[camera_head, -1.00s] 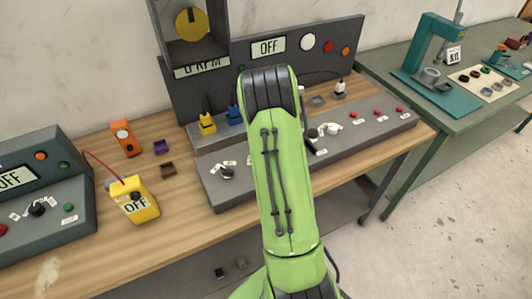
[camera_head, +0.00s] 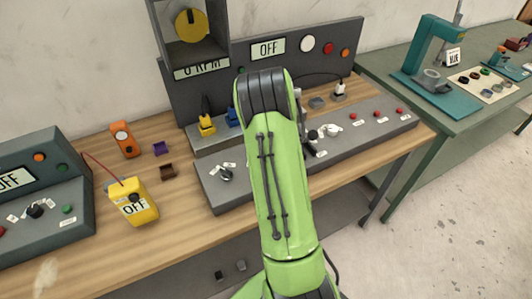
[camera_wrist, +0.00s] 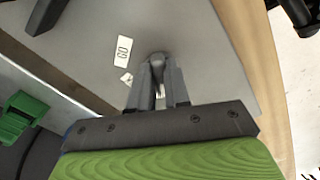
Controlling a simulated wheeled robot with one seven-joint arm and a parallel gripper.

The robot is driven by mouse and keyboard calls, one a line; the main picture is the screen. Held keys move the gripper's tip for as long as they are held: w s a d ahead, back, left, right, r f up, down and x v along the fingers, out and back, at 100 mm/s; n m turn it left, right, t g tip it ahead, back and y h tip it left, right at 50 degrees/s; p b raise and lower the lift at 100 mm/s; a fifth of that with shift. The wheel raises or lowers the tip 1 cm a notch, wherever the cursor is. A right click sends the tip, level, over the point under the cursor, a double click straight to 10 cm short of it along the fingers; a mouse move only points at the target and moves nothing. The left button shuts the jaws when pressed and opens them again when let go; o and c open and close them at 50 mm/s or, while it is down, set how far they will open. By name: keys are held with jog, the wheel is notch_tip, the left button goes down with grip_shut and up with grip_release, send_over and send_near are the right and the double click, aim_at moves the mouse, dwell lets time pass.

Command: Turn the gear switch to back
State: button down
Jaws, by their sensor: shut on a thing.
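A long grey control panel (camera_head: 262,178) lies on the wooden bench, with several knobs, buttons and small white labels. My gripper (camera_head: 308,138) is at the middle of this panel, mostly hidden by my green arm in the head view. In the wrist view my gripper (camera_wrist: 158,92) has its two grey fingers closed around a small dark grey knob (camera_wrist: 157,58), which seems to be the gear switch. A white label reading GO (camera_wrist: 123,50) lies beside it, and a second label (camera_wrist: 127,78) is partly covered by a finger. The knob's pointing direction is not clear.
A dark knob (camera_head: 226,174) and a white knob (camera_head: 332,130) sit on either side of my arm. Red buttons (camera_head: 377,115) are to the right. A yellow meter (camera_head: 134,203) lies left on the bench.

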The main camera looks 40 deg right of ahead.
jog(key=c, duration=1.1)
grip_release()
notch_tip(320, 180, up, 16)
jog(key=shift+f+p, duration=0.1)
jog(key=shift+p, duration=1.1)
jog(key=s+a+r+m+t, duration=0.25)
jog(key=a+r, duration=0.25)
jog(key=a, duration=0.4)
jog(key=s+a+r+m+t, duration=0.15)
jog(key=s+a+r, duration=0.3)
jog(key=a, duration=0.45)
jog(key=s+a+m, duration=0.1)
jog(key=s+a, duration=0.1)
jog(key=s, duration=0.2)
jog(key=s+a+f+m+t, duration=0.1)
jog(key=s+a+m, duration=0.1)
jog(key=s+a, duration=0.1)
jog(key=s+a+f+m, duration=0.1)
jog(key=s+a, duration=0.2)
jog(key=s, duration=0.2)
jog(key=shift+s+a+f+m+t, duration=0.2)
jog(key=shift+s+m+t, duration=0.1)
jog(key=shift+m, duration=0.1)
